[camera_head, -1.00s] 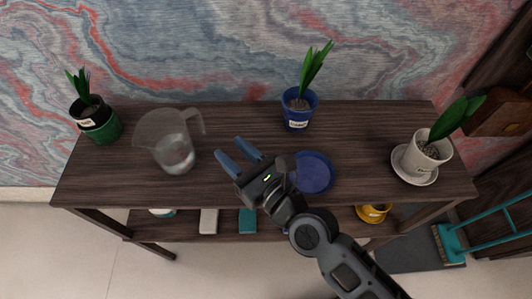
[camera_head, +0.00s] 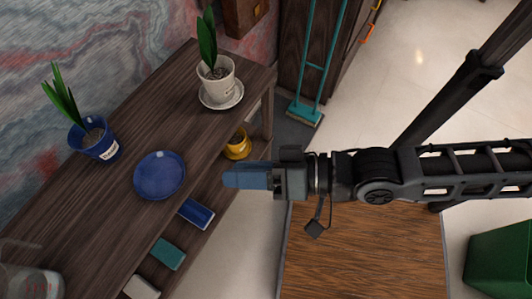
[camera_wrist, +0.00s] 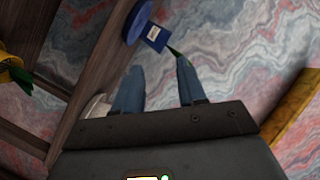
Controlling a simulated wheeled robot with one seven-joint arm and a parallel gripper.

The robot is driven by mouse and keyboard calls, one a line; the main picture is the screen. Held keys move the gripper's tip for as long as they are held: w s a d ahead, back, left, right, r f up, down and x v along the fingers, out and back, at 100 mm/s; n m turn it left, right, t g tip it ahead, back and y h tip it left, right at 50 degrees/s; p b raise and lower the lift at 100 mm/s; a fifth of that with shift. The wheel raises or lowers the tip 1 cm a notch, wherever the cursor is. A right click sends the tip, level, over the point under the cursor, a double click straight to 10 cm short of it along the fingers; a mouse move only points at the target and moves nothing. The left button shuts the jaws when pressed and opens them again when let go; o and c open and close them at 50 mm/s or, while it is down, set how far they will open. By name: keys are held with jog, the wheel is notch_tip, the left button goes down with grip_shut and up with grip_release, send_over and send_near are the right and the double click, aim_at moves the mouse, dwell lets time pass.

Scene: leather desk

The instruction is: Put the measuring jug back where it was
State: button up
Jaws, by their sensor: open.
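The clear measuring jug (camera_head: 28,280) stands on the dark wooden tabletop (camera_head: 95,215) at the lower left of the head view, partly cut off by the frame edge. I do not make it out in the wrist view. My gripper (camera_head: 226,180) is off the front edge of the table, well to the right of the jug. Its blue fingers overlap in the head view. In the wrist view my gripper (camera_wrist: 158,66) shows its fingers apart, with nothing between them.
A blue plate (camera_head: 159,175), a blue potted plant (camera_head: 98,140) and a white potted plant (camera_head: 216,80) on a saucer stand on the table. The lower shelf holds a yellow pot (camera_head: 238,146) and a teal item (camera_head: 168,254). A green bin (camera_head: 502,262) stands at right.

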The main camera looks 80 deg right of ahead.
jog(key=s+r+n+h, duration=0.1)
jog(key=s+r+n, duration=0.4)
jog(key=s+n, duration=0.2)
jog(key=shift+d+r+n+g, duration=0.2)
jog(key=shift+d+n+g, duration=0.25)
jog(key=shift+n, duration=0.65)
